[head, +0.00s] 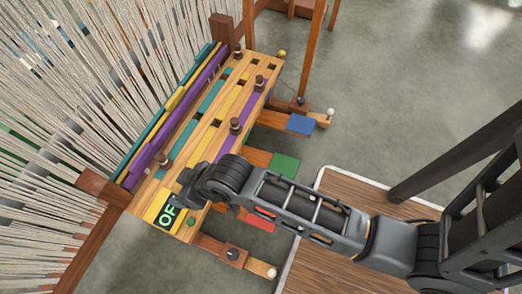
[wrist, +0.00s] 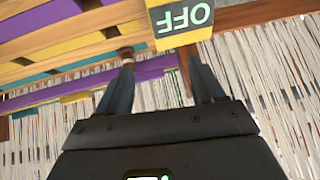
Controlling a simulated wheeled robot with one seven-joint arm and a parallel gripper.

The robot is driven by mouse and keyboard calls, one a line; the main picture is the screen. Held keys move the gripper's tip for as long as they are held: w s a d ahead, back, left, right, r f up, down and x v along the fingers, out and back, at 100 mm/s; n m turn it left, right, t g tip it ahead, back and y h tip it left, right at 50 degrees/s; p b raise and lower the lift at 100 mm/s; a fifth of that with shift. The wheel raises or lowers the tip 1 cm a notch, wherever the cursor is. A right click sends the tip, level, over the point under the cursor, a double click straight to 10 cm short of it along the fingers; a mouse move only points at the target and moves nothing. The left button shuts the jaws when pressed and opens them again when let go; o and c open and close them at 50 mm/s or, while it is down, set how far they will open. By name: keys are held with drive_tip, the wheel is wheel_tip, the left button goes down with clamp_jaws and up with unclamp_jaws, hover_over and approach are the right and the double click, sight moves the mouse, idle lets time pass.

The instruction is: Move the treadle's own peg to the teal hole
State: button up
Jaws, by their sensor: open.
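A wooden board (head: 188,141) with teal, yellow and purple stripes carries several dark pegs and small square holes. One peg (head: 163,158) stands at the near end of the teal stripe (head: 188,131). Another peg (head: 236,125) stands farther right, and a third (head: 259,82) farther back. I cannot tell which peg is the treadle's own. My gripper (head: 186,198) is over the near end of the board, by the OFF label. In the wrist view my gripper (wrist: 161,64) is open with nothing between its fingers. A peg (wrist: 126,54) shows close to its left fingertip; contact is unclear.
Blue (head: 300,124), green (head: 284,165) and red (head: 261,221) treadle pads stick out right of the board. The OFF label (head: 167,214) also shows in the wrist view (wrist: 180,20). Loom threads (head: 80,90) fill the left. A wood-topped platform (head: 325,262) lies below my arm.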

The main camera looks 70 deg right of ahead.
drive_tip(key=s+r+m+t, duration=0.1)
drive_tip(key=s+r+t, duration=0.15)
drive_tip(key=s, duration=0.65)
drive_tip(key=s+d+r+t, duration=0.2)
drive_tip(key=s+d+r, duration=0.1)
drive_tip(key=s+r, duration=0.5)
drive_tip(key=s+d+r+t+h, duration=0.1)
drive_tip(key=s+d+r, duration=0.3)
drive_tip(key=s+r, duration=0.5)
wheel_tip(320, 180, up, 4)
drive_tip(key=shift+s+f+n+t+h, duration=0.2)
drive_tip(key=shift+f+n+t+h, duration=0.15)
drive_tip(key=shift+t, duration=0.4)
